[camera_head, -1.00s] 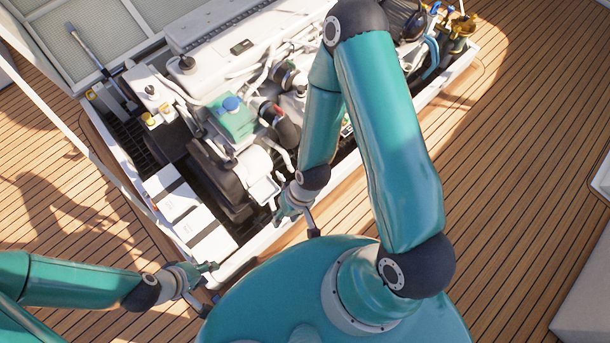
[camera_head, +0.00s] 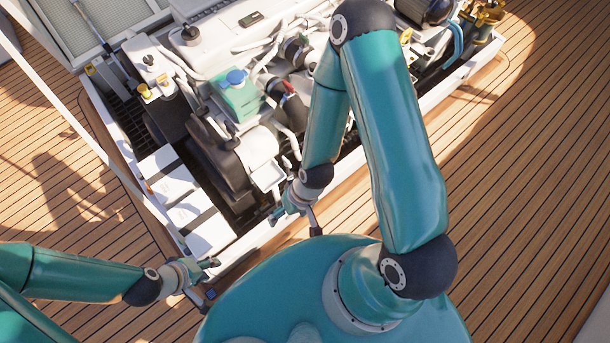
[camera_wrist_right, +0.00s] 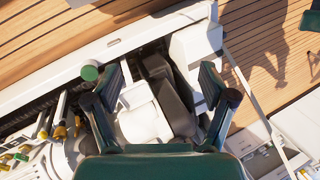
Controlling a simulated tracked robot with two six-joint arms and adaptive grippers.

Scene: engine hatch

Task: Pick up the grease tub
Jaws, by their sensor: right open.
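A small round green top with a pale rim, which looks like the grease tub (camera_wrist_right: 89,70), shows in the right wrist view at the white hatch edge. It is just outside my right gripper's left finger, not between the fingers. I cannot make it out in the head view, where my right arm covers part of that edge. My right gripper (camera_head: 296,221) is open and empty above the near hatch edge; its spread fingers show in the right wrist view (camera_wrist_right: 165,80). My left gripper (camera_head: 211,279) looks open and empty near the hatch's near corner.
The open engine hatch holds a white engine (camera_head: 240,20), a green tank with a blue cap (camera_head: 237,77) and white battery-like boxes (camera_head: 175,185). A raised white rim (camera_head: 250,240) surrounds it. Wooden deck (camera_head: 520,200) at the right is clear.

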